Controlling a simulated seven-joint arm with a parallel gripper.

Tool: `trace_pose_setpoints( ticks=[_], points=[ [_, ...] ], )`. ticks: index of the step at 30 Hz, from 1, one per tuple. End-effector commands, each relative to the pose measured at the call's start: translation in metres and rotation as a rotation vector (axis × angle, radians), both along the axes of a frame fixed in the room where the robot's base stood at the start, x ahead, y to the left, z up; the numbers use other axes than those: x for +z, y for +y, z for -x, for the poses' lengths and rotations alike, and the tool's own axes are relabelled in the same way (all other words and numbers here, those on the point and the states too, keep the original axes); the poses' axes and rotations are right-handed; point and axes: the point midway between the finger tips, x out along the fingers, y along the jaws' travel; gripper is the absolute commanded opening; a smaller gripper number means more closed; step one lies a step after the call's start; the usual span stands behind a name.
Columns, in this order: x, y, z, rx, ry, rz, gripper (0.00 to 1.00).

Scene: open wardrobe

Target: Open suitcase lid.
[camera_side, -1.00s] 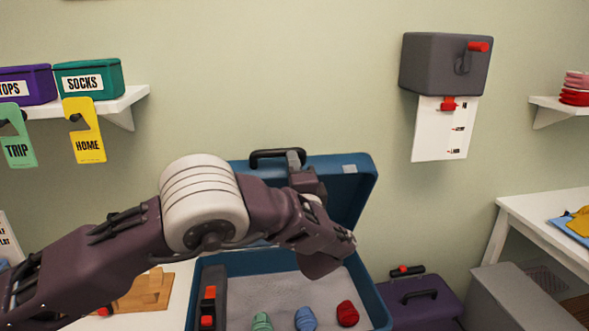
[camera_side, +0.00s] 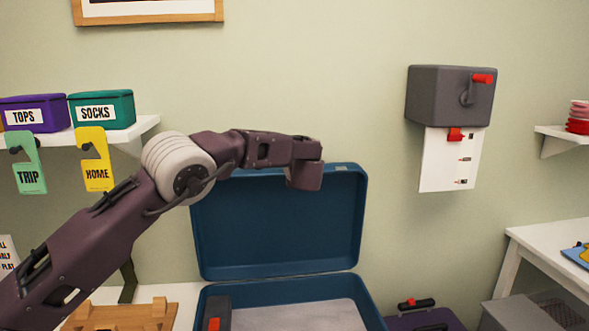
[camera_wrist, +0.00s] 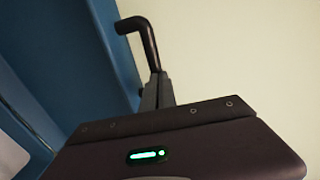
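The blue suitcase lid (camera_side: 285,235) stands raised and roughly upright at the back of the suitcase base (camera_side: 362,292). Its inner face shows in the side view. My wrist covers part of its top edge and hides the handle there. In the wrist view the lid (camera_wrist: 75,45) is at the left, and its black handle (camera_wrist: 145,38) runs down into the grey fingers of my gripper (camera_wrist: 156,90). The fingers appear closed around the handle's end. My gripper's fingers are hidden in the side view.
A grey wall box (camera_side: 450,95) with a red-handled crank hangs at the right. A shelf (camera_side: 145,128) with labelled boxes is at the left, and a white table (camera_side: 545,240) at the right. A purple case (camera_side: 425,318) lies beside the suitcase. The wall behind the lid is clear.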

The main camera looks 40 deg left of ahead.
Motion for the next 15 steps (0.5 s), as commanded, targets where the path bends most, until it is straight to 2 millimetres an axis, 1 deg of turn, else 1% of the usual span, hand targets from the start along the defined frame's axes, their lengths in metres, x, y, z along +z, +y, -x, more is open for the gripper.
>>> trace_pose_setpoints(
  ticks=[1, 6, 10, 15],
  points=[
    [-0.001, 0.008, -0.006, 0.005, -0.001, -0.003, 0.0],
    [-0.001, 0.024, -0.022, 0.003, 0.0, -0.006, 0.0],
    [0.0, 0.029, -0.028, 0.003, 0.0, -0.007, 0.0],
    [-0.001, 0.031, -0.03, 0.003, 0.0, -0.007, 0.0]
  ],
)
